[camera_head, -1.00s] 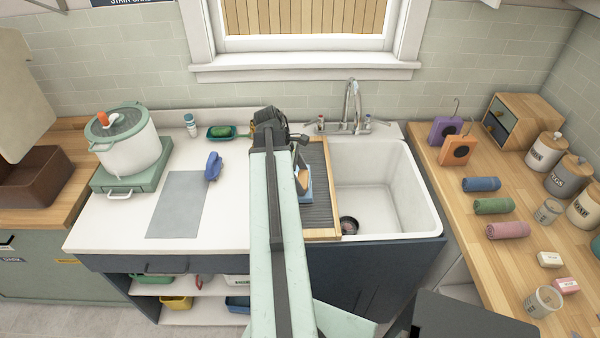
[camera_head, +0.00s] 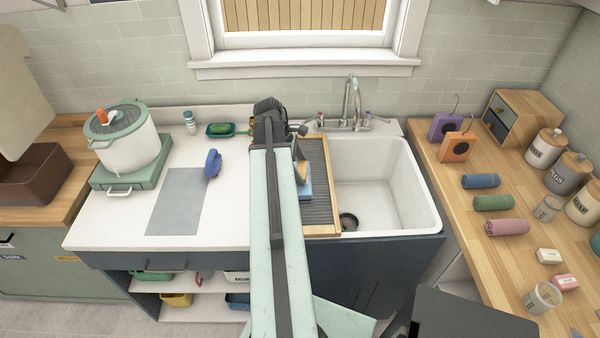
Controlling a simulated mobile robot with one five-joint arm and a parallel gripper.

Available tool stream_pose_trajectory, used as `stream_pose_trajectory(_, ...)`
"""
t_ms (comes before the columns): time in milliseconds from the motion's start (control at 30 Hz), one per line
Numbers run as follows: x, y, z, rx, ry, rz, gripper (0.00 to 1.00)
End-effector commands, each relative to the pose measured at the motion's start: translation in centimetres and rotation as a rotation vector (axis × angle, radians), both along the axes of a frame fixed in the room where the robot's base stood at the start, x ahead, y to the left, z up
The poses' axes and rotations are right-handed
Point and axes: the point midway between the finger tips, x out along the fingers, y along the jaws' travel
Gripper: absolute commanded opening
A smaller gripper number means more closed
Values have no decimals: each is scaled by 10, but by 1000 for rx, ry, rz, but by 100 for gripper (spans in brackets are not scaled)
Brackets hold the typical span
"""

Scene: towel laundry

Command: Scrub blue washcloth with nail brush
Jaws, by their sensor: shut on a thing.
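A flat blue washcloth (camera_head: 306,190) lies on the ribbed washboard (camera_head: 320,208) left of the sink. It is partly hidden behind my arm. My gripper (camera_head: 300,170) is over the cloth, with its jaws mostly hidden by my arm. It is shut on a small tan, wood-coloured piece (camera_head: 302,172), which looks like the nail brush. The piece is right at the cloth; I cannot tell whether it touches.
A white sink (camera_head: 385,190) is to the right. A blue-handled brush (camera_head: 212,164), a grey mat (camera_head: 178,203) and a pot (camera_head: 128,145) are left. Rolled towels (camera_head: 493,203) and jars (camera_head: 546,148) fill the right counter. The white counter between mat and arm is clear.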

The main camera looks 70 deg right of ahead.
Motion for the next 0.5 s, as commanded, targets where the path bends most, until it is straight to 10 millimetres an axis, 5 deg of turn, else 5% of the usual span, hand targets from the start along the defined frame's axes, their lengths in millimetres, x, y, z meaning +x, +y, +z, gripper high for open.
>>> stream_pose_trajectory(267,-1,1,5,0,1,0,42)
stream_pose_trajectory(500,-1,1,34,1,1,0,42)
